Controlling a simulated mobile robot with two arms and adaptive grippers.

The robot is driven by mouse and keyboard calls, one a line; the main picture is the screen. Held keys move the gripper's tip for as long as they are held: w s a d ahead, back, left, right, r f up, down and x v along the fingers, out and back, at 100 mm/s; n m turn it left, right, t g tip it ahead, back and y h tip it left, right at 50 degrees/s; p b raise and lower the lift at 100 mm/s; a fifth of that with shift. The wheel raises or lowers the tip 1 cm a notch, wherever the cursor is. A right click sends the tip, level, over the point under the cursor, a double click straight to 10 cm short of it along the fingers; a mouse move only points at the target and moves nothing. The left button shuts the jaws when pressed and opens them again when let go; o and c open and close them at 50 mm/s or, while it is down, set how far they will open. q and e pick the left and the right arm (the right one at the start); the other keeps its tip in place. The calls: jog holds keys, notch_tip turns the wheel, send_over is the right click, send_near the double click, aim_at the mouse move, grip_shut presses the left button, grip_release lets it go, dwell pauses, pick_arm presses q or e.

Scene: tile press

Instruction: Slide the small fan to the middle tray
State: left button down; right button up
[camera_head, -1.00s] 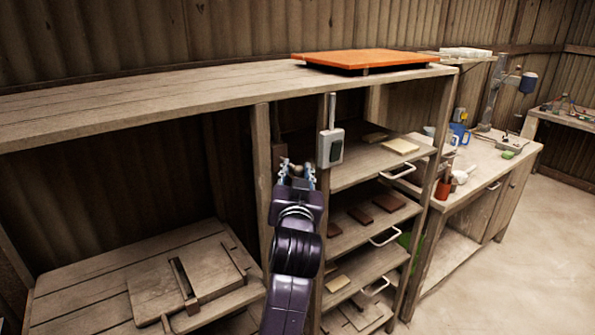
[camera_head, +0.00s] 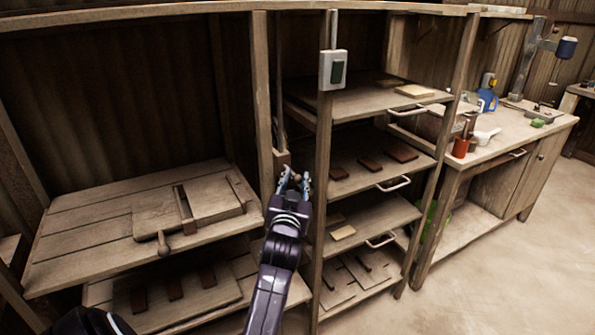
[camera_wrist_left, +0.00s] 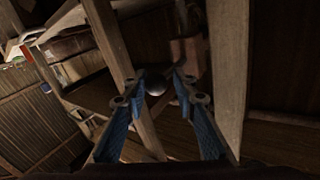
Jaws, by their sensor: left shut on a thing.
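My left gripper (camera_head: 294,182) is shut on a small rounded knob (camera_wrist_left: 155,84), which shows as a grey ball between the blue fingertips in the left wrist view. The gripper is beside a wooden post, just under a wooden block (camera_head: 281,159) on a thin upright rod. Nothing I can make out is a small fan. Several pull-out trays with white handles stand in a column right of the gripper. My right gripper is not in view.
A switch box (camera_head: 333,70) is on the post above the gripper. A wooden press board (camera_head: 95,232) with a slotted frame lies on the left shelf.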

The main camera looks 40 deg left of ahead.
pick_arm(q)
jog(key=shift+f, duration=0.95)
jog(key=shift+a, duration=0.1)
jog(key=c, duration=2)
grip_release()
jog(key=shift+o, duration=1)
jog(key=shift+w, duration=0.1)
jog(key=shift+w+a+f, duration=0.15)
jog(key=shift+a, duration=0.05)
jog(key=shift+d+r, duration=0.1)
jog(key=shift+r, duration=0.3)
notch_tip(320, 180, up, 9)
jog(key=shift+r, duration=0.1)
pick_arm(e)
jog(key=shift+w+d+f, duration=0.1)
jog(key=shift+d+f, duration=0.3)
